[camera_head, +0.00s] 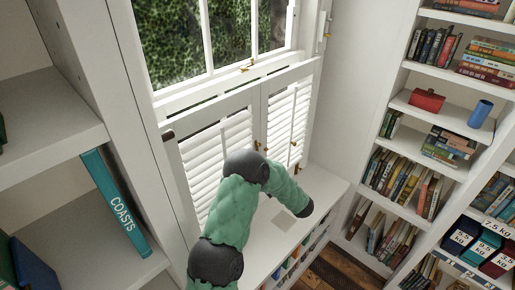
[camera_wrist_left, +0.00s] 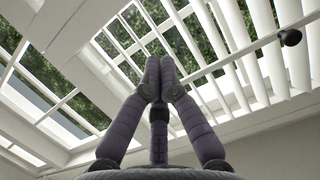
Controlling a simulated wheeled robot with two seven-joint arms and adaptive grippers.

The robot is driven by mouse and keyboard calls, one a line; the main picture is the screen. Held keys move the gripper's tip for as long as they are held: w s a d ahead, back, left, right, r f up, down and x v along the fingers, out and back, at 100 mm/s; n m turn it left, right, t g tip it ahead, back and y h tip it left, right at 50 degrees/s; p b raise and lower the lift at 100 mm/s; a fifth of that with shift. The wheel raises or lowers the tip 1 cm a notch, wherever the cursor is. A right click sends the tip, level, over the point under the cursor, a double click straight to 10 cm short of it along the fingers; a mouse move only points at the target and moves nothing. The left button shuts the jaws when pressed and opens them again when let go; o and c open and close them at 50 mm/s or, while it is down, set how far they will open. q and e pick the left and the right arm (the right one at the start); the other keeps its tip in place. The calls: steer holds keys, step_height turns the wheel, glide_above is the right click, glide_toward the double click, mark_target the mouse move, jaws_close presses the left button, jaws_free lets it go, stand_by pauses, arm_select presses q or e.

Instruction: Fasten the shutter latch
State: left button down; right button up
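The white louvred shutters (camera_head: 283,125) stand in the lower part of the window in the head view, with their slats tilted open. A small brass fitting (camera_head: 257,146) is at the meeting edge of the two panels. It looks like the latch, but its exact state is too small to tell. The slats (camera_wrist_left: 255,70) also show in the left wrist view, seen from below. My left gripper (camera_wrist_left: 160,68) is in the left wrist view with its fingertips together and nothing visible between them, apart from the shutter. It is hidden in the head view. My right gripper is in neither view.
A dark knob (camera_head: 168,134) is on the left side of the window frame. A brass catch (camera_head: 246,67) is on the sash above. A white ledge (camera_head: 322,190) lies below the shutters. Bookshelves (camera_head: 437,113) stand at right, and a white shelf unit (camera_head: 48,110) at left.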

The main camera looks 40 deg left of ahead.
arm_select(q)
steer(key=shift+a, duration=0.1)
steer(key=w+a+f+p, duration=0.1)
steer(key=w+a, duration=0.6)
steer(key=a, duration=0.2)
steer(key=shift+p, duration=0.4)
stand_by(0.5)
